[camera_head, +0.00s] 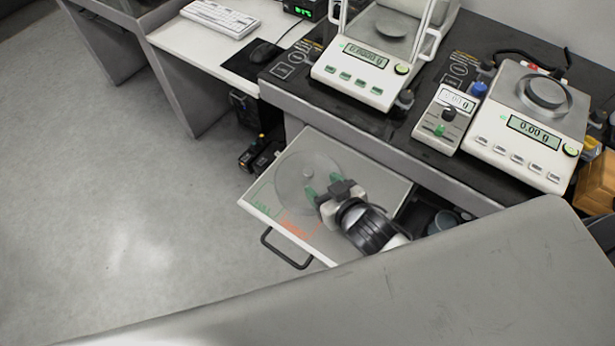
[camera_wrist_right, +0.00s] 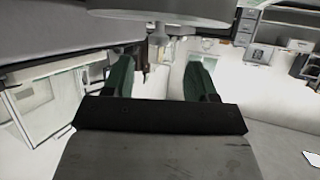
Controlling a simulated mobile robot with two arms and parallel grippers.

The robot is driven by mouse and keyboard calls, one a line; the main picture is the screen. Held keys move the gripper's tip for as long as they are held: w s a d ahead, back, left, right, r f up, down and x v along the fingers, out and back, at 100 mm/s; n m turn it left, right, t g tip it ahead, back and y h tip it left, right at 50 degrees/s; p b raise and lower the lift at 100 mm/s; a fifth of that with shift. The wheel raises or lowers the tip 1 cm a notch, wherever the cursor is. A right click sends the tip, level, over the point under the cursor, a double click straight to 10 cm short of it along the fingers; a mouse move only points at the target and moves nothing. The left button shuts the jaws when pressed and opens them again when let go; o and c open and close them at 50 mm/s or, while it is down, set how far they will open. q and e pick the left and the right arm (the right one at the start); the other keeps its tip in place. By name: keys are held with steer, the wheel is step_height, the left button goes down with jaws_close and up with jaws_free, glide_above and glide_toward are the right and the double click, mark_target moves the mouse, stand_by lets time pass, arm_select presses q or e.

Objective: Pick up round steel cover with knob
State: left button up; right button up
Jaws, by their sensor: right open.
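The round steel cover (camera_head: 290,187) is a flat disc with a small knob (camera_head: 307,173) at its middle. It lies on the pale board of the pulled-out drawer (camera_head: 262,206). My right gripper (camera_head: 323,186) is over the near right part of the cover, its green fingers open and pointing toward the knob. In the right wrist view, the cover (camera_wrist_right: 165,11) is at the top edge and its knob (camera_wrist_right: 158,36) shows beyond the open fingers (camera_wrist_right: 160,76), roughly in line with the gap. Nothing is between the fingers. My left gripper is not in view.
The drawer has a dark handle (camera_head: 285,251) at its front. The dark bench top (camera_head: 420,135) above it carries a balance (camera_head: 370,71), another balance (camera_head: 525,135) and a small control box (camera_head: 444,118). Open floor (camera_head: 110,190) lies to the left.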

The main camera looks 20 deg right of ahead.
mark_target(310, 174)
steer(key=shift+w+a+f, duration=0.15)
steer(key=shift+w, duration=0.2)
steer(key=x, duration=0.5)
steer(key=shift+f, duration=0.1)
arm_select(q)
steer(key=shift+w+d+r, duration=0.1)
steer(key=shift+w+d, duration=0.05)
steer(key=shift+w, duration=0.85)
arm_select(e)
steer(key=shift+c, duration=0.4)
steer(key=shift+c, duration=1.1)
steer(key=c, duration=0.7)
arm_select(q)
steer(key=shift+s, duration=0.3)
arm_select(e)
jaws_close()
